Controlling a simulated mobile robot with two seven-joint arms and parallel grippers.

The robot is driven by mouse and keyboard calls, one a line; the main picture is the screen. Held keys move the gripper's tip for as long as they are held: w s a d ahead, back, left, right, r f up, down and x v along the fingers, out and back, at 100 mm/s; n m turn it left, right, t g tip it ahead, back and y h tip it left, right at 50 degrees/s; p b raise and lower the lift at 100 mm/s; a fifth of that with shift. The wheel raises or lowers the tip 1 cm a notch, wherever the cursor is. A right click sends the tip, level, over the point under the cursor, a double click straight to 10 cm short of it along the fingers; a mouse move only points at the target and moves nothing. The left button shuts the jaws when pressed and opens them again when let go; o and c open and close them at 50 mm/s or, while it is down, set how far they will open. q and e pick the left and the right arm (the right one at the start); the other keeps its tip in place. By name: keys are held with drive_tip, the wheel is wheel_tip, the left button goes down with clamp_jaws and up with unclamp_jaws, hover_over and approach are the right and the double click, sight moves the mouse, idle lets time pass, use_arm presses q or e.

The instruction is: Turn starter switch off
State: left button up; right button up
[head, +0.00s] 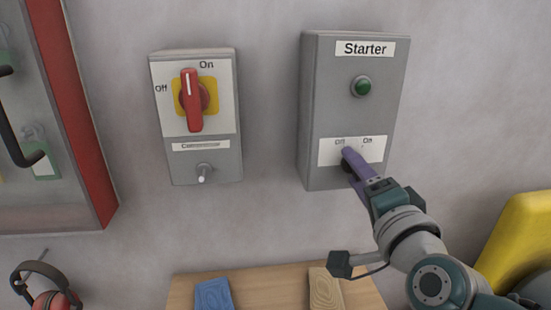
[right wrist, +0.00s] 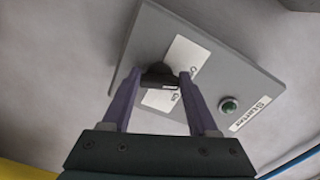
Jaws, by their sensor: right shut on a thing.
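The grey starter box (head: 330,100) hangs on the wall at the right of the head view, with a green button (head: 362,86) and a white Off/On label (head: 375,150). Its black switch knob (right wrist: 158,76) sits on the label, mostly hidden by my gripper in the head view. My right gripper (head: 350,162) is at the knob, its purple fingers on either side of it and shut on it. In the right wrist view the fingers (right wrist: 160,85) reach up to the knob. The knob's exact setting is hard to tell. My left gripper is not in view.
A grey box (head: 205,160) with a red rotary handle (head: 192,100) hangs to the left. A red-framed cabinet (head: 75,90) is at the far left, with ear defenders (head: 45,285) below. A wooden board (head: 260,285) and a yellow object (head: 520,240) are low down.

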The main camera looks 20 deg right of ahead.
drive_tip(key=shift+n, duration=0.9)
drive_tip(key=o, duration=1.4)
drive_tip(key=v, duration=1)
